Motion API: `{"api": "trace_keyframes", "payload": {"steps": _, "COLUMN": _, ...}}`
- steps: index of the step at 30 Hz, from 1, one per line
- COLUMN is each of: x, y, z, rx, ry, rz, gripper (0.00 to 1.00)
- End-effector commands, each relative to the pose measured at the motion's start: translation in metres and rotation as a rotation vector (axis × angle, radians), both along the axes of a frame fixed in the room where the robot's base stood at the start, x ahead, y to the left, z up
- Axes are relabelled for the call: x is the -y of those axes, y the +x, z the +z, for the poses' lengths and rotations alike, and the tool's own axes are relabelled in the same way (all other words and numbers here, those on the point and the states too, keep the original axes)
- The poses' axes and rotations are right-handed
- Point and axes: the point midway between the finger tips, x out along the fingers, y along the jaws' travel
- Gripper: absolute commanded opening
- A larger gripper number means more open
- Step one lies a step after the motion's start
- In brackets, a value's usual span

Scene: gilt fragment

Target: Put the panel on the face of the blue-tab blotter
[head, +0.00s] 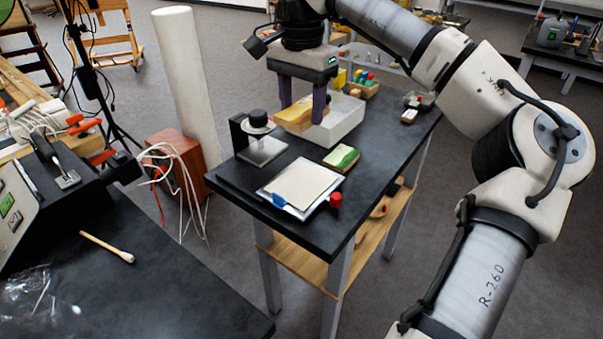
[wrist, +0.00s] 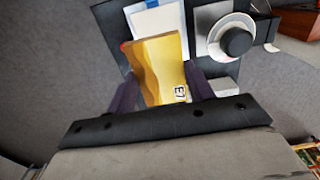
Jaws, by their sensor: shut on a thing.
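My gripper (head: 303,112) is shut on a yellow-gold panel (head: 294,117) and holds it above the dark table, in front of a white tray. The blotter (head: 300,184), a pale sheet on a white board with a blue tab (head: 279,201), lies flat at the table's near end, apart from the panel. In the wrist view part of the blotter (wrist: 158,20) shows beyond the panel, which partly hides it.
A stand with a black knob (head: 258,118) is left of the panel. A green-and-yellow block (head: 341,158) and a red-capped item (head: 335,200) lie near the blotter. The white tray (head: 344,120) and a wooden box of bottles (head: 366,86) are behind. A black bench (head: 130,265) stands at left.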

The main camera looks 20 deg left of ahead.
Motion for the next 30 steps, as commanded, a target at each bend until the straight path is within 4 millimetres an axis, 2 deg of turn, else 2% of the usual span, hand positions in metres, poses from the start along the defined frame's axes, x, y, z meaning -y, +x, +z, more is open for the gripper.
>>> {"api": "trace_keyframes", "payload": {"steps": 1, "x": 0.001, "y": 0.000, "z": -0.015, "rx": -0.004, "ry": -0.001, "rz": 0.002, "gripper": 0.29}}
{"api": "trace_keyframes", "payload": {"steps": 6, "x": 0.001, "y": -0.001, "z": -0.060, "rx": -0.003, "ry": 0.000, "rz": 0.002, "gripper": 0.29}}
{"api": "trace_keyframes", "payload": {"steps": 12, "x": 0.000, "y": -0.001, "z": -0.098, "rx": -0.001, "ry": 0.000, "rz": 0.001, "gripper": 0.29}}
{"api": "trace_keyframes", "payload": {"steps": 20, "x": 0.000, "y": 0.000, "z": -0.118, "rx": -0.001, "ry": -0.001, "rz": 0.001, "gripper": 0.29}}
{"api": "trace_keyframes", "payload": {"steps": 26, "x": 0.000, "y": 0.000, "z": -0.147, "rx": -0.001, "ry": 0.000, "rz": 0.001, "gripper": 0.29}}
{"api": "trace_keyframes", "payload": {"steps": 30, "x": 0.000, "y": 0.000, "z": -0.151, "rx": 0.001, "ry": 0.002, "rz": 0.000, "gripper": 0.29}}
